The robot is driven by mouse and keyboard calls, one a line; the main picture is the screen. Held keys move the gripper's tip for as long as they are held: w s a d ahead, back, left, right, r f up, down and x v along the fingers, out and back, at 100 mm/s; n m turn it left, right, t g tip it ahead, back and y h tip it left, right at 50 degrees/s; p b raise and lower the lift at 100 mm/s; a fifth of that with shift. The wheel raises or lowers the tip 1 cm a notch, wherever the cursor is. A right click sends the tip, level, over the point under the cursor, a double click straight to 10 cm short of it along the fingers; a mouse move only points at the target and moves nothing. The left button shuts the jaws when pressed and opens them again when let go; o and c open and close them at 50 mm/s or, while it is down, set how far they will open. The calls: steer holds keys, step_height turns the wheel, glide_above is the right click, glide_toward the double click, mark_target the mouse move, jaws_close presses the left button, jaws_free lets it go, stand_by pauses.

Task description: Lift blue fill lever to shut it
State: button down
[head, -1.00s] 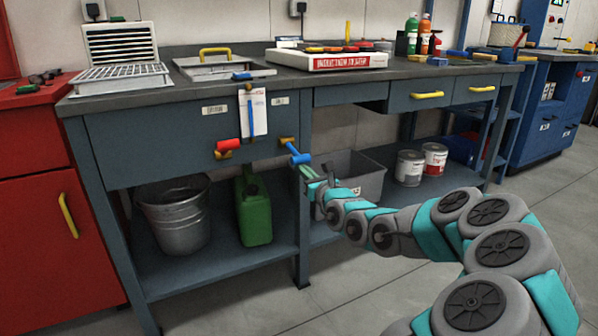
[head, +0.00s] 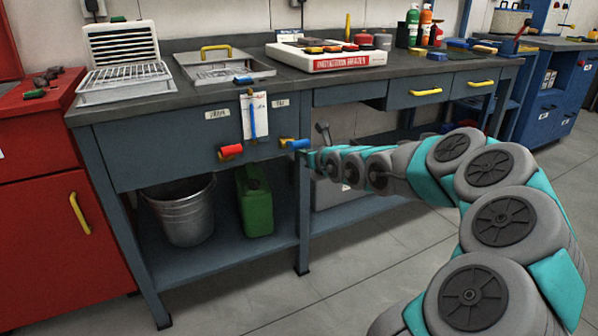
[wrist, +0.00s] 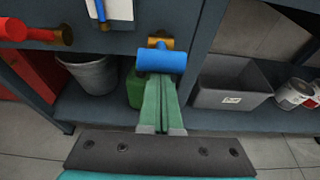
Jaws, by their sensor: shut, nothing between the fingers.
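The blue fill lever (head: 298,143) sticks out from the front of the grey-blue bench, on a brass-coloured mount, and lies about level. In the wrist view its blue cylindrical grip (wrist: 162,61) lies crosswise just beyond the fingertips. My gripper (head: 309,160) is shut and empty, with its green fingers (wrist: 160,88) together right below the blue grip. The fingertips appear to touch it from beneath, but the exact contact is hidden. A red lever (head: 231,151) sits to the left on the same front panel.
A white tag with a blue strip (head: 254,116) hangs between the levers. A metal bucket (head: 184,212) and a green can (head: 256,205) stand on the lower shelf. A grey bin (wrist: 232,85) is right of my fingers. A bench leg (head: 303,225) is close by.

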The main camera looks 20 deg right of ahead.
steer(key=shift+w+r, duration=0.2)
steer(key=shift+r, duration=0.4)
steer(key=shift+w+r, duration=0.15)
steer(key=shift+r, duration=0.6)
